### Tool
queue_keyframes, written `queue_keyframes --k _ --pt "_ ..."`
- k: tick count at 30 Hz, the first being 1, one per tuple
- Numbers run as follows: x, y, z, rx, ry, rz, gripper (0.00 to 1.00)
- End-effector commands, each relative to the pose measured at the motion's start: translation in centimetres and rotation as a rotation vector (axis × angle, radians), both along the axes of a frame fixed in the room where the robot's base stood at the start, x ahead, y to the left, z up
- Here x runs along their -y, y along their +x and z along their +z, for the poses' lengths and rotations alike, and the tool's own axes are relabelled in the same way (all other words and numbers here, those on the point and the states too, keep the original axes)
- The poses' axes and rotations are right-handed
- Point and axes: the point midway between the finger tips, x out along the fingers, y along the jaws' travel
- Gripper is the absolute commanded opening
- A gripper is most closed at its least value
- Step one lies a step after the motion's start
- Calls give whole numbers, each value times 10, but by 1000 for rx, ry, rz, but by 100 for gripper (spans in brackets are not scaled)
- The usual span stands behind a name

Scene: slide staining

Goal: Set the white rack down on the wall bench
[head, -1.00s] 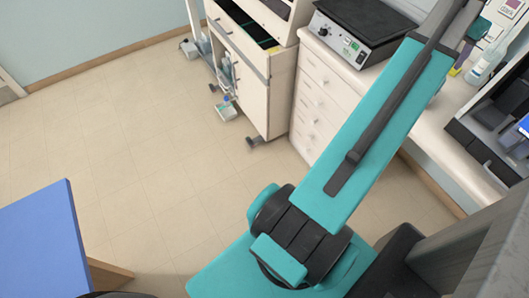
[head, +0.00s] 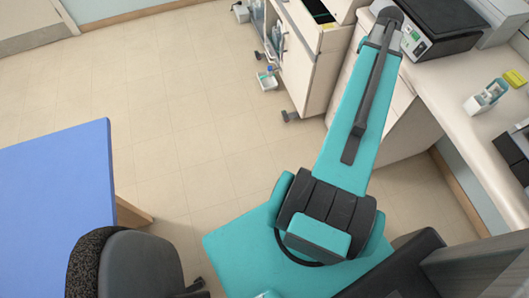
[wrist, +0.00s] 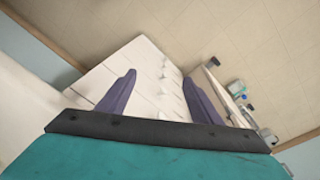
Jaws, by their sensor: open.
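A small white open-framed object with grey-green inside, apparently the white rack (head: 487,97), stands on the wall bench (head: 450,90) in the head view. It is near the bench's front edge, apart from my gripper. My gripper (wrist: 159,77) shows in the wrist view with its two purple fingers spread and nothing between them. Beyond the fingers are the white drawer fronts (wrist: 150,62) and the floor. The fingers are hidden in the head view, where my arm's far end is beside the hotplate device. The rack does not show clearly in the wrist view.
A black-topped device (head: 440,28) with a control panel stands on the bench. A yellow item (head: 514,78) lies behind the rack, and dark equipment (head: 515,155) is to its right. A blue table (head: 60,190) and dark chair (head: 140,265) are at left. The floor between is open.

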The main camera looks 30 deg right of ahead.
Motion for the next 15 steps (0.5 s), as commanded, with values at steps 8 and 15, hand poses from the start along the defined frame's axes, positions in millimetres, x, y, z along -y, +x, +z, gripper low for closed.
queue_keyframes --k 8,15 --pt "-97 50 -77 -56 84 196 59" --pt "-183 71 -136 -109 148 356 59"
